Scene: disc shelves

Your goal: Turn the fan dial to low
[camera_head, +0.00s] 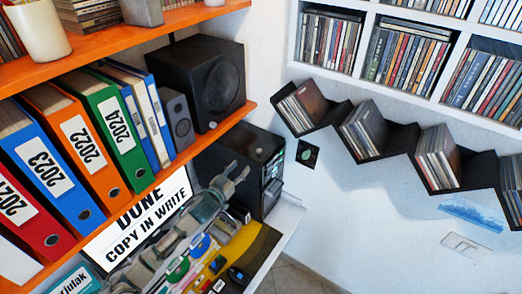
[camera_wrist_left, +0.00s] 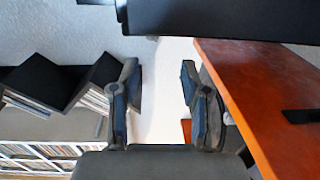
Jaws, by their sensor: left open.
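The fan dial (camera_head: 305,155) looks like a small dark square plate with a pale green round knob, on the white wall below the left end of the zigzag shelf. Its setting is too small to read. My left gripper (camera_head: 238,172) is in front of the black computer case, left of the dial and apart from it. In the left wrist view the two fingers of the gripper (camera_wrist_left: 160,88) stand apart with nothing between them. I cannot make out the dial in that view. My right gripper is not in view.
An orange shelf (camera_head: 206,140) with binders and a black speaker (camera_head: 203,80) is close above my left arm. The black computer case (camera_head: 245,155) stands beside the gripper. The black zigzag disc shelf (camera_head: 405,140) runs right of the dial. Wall below it is mostly free.

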